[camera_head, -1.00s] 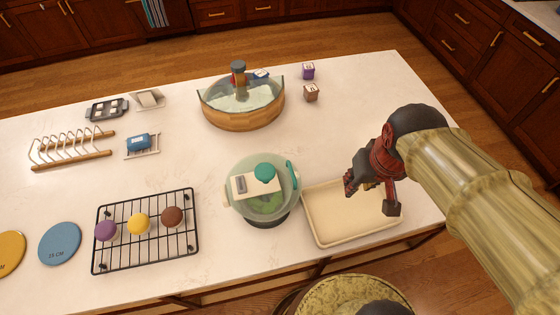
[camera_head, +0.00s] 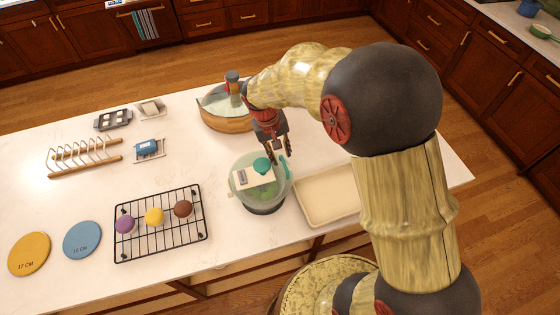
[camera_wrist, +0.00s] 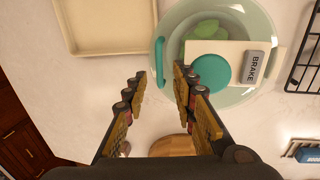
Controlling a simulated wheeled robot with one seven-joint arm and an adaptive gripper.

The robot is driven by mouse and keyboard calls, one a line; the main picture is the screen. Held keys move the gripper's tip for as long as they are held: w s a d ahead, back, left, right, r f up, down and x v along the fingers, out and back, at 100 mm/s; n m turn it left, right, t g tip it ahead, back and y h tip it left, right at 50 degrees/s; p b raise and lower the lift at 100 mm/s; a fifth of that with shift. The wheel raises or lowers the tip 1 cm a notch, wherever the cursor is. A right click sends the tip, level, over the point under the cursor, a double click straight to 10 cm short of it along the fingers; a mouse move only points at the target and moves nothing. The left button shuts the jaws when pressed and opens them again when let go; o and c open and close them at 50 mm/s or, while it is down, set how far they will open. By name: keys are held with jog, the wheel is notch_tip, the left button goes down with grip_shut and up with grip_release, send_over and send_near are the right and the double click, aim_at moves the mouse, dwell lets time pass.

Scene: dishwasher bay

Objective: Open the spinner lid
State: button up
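The salad spinner (camera_head: 262,205) is a round clear bowl with green contents, near the front middle of the counter. Its clear lid (camera_head: 238,172) is on it, crossed by a cream bar with a teal knob (camera_head: 262,164) and a grey button, which reads BRAKE (camera_wrist: 254,66) in the wrist view. A teal handle (camera_wrist: 159,62) runs along one side of the rim. My gripper (camera_head: 277,152) is above the spinner's back right edge, pointing down. In the wrist view my gripper (camera_wrist: 161,80) is open and empty, its fingertips beside the handle and knob.
A cream tray (camera_head: 328,195) lies close right of the spinner. A wooden-sided basin (camera_head: 222,122) stands behind, partly hidden by my arm. Blue and yellow discs lie at far left.

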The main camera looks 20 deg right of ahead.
aim_at(284, 164)
jog(key=shift+d+f, duration=0.2)
jog(key=shift+f, duration=0.6)
jog(key=shift+d+f, duration=0.15)
jog(key=shift+f, duration=0.65)
jog(key=shift+d+f, duration=0.2)
jog(key=shift+f, duration=0.6)
jog(key=c, duration=0.3)
grip_shut()
